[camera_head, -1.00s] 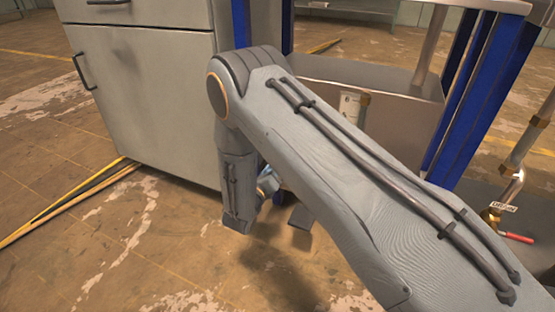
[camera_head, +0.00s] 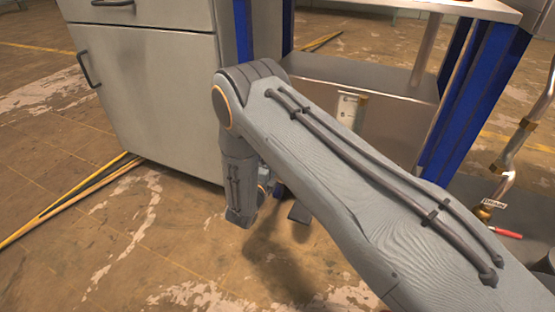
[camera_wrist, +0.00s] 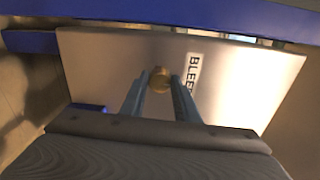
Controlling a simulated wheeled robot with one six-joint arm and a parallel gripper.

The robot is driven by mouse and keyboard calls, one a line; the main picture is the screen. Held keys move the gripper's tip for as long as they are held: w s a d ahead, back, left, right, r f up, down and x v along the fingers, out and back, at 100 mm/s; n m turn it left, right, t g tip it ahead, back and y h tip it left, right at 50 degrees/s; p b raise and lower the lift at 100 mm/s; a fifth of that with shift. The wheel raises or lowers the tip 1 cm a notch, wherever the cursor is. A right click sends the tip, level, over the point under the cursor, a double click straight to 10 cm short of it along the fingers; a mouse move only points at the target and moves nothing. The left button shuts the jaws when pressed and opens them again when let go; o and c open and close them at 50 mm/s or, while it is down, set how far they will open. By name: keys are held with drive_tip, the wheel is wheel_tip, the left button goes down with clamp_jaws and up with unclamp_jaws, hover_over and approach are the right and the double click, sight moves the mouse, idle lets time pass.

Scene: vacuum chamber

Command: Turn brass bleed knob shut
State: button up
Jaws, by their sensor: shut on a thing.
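The brass bleed knob (camera_wrist: 160,79) sits on a pale metal panel (camera_wrist: 100,62) in the wrist view, beside a white label (camera_wrist: 192,75) reading "BLEE", the rest hidden by a finger. My gripper (camera_wrist: 160,82) has one finger on each side of the knob and is shut on it. In the head view my arm crosses the middle and hides the knob; the gripper's fingers are not clearly seen there.
A grey cabinet (camera_head: 150,95) stands at the left. A blue-framed steel rack (camera_head: 470,100) stands behind my arm. A pipe with a red-handled valve (camera_head: 506,232), labelled "DRAIN", is at the right. Open floor (camera_head: 120,240) lies at the front left.

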drive_tip(key=shift+d+n, duration=0.1)
drive_tip(key=shift+n, duration=0.3)
drive_tip(key=o, duration=1)
drive_tip(key=shift+o, duration=0.2)
drive_tip(key=p+v, duration=0.2)
drive_tip(key=v, duration=0.6)
drive_tip(key=shift+p, duration=0.35)
